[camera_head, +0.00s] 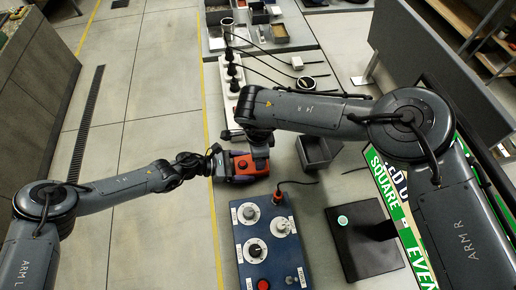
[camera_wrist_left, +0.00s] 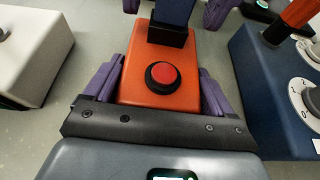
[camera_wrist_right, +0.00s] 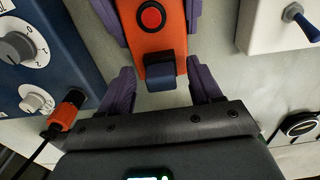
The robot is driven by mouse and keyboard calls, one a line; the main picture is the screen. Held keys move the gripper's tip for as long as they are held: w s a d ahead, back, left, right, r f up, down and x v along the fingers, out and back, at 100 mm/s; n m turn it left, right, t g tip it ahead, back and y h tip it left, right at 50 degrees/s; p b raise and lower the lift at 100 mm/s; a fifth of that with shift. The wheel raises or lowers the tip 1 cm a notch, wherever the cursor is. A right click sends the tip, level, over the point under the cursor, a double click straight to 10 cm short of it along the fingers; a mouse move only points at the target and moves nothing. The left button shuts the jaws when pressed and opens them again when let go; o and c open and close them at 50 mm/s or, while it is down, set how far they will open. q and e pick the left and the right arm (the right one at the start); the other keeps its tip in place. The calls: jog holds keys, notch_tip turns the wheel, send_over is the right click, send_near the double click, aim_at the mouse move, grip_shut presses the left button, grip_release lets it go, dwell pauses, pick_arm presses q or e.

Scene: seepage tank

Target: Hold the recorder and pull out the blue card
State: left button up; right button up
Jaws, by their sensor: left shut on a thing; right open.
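The orange recorder (camera_head: 243,166) has a round red button (camera_wrist_left: 162,75) on top. My left gripper (camera_wrist_left: 160,70) is shut on the recorder's sides with its purple fingers. The blue card (camera_wrist_right: 167,76) sticks out of a dark slot at the recorder's end facing my right gripper. It also shows at the top of the left wrist view (camera_wrist_left: 173,12). My right gripper (camera_wrist_right: 163,86) is open, with one finger on each side of the card's line and visible gaps between. In the head view my right wrist partly covers the recorder's far end.
A blue panel with dials (camera_head: 266,245) and an orange plug (camera_wrist_right: 66,112) lies close beside the recorder. A white switch box (camera_wrist_right: 275,22) is on the other side. A grey bin (camera_head: 316,152) and a dark plate (camera_head: 362,245) stand to the right in the head view.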

jog(key=shift+f, duration=0.25)
jog(key=c, duration=1)
jog(key=o, duration=1)
